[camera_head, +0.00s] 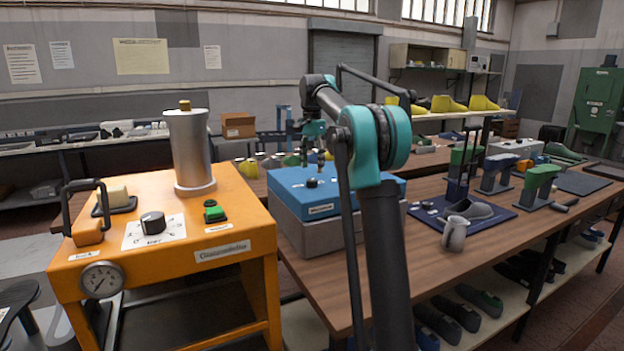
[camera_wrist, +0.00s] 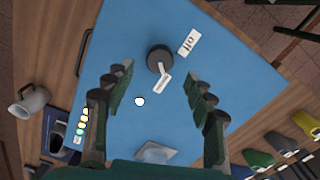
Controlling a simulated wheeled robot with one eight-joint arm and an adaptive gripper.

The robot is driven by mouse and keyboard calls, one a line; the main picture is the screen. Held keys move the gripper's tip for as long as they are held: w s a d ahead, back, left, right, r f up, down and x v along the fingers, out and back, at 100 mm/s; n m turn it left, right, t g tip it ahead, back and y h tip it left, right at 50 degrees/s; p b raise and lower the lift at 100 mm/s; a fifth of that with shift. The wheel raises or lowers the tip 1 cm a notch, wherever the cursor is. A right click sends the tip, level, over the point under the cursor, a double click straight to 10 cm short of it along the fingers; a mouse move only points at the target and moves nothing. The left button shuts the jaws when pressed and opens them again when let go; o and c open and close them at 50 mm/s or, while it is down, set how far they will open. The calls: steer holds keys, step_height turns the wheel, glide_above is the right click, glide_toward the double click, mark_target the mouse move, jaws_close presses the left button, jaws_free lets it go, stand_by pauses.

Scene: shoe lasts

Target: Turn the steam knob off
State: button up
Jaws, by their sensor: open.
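A round black knob (camera_wrist: 160,58) with a pale pointer mark stands on the blue top (camera_wrist: 215,60) of a box. In the wrist view, a white label reading "off" (camera_wrist: 188,42) lies beside it. The pointer mark is turned away from that label, towards a second white label (camera_wrist: 162,83) too small to read surely. The knob also shows in the head view (camera_head: 312,183) on the blue box (camera_head: 345,190). My gripper (camera_wrist: 158,90) is open, its green fingers apart and empty above the blue top. It also shows in the head view (camera_head: 314,150), above the box.
An orange machine (camera_head: 235,250) at left carries another black knob (camera_head: 153,222), a green button (camera_head: 214,212) and a metal cylinder (camera_head: 189,150). A mug (camera_head: 453,233) and a grey shoe (camera_head: 468,210) are on the wooden table at right. A row of coloured dots (camera_wrist: 84,122) lies along the blue top's edge.

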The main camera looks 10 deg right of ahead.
mark_target(312, 180)
steer(key=shift+f, duration=2.7)
steer(key=shift+c, duration=0.3)
steer(key=c, duration=1.1)
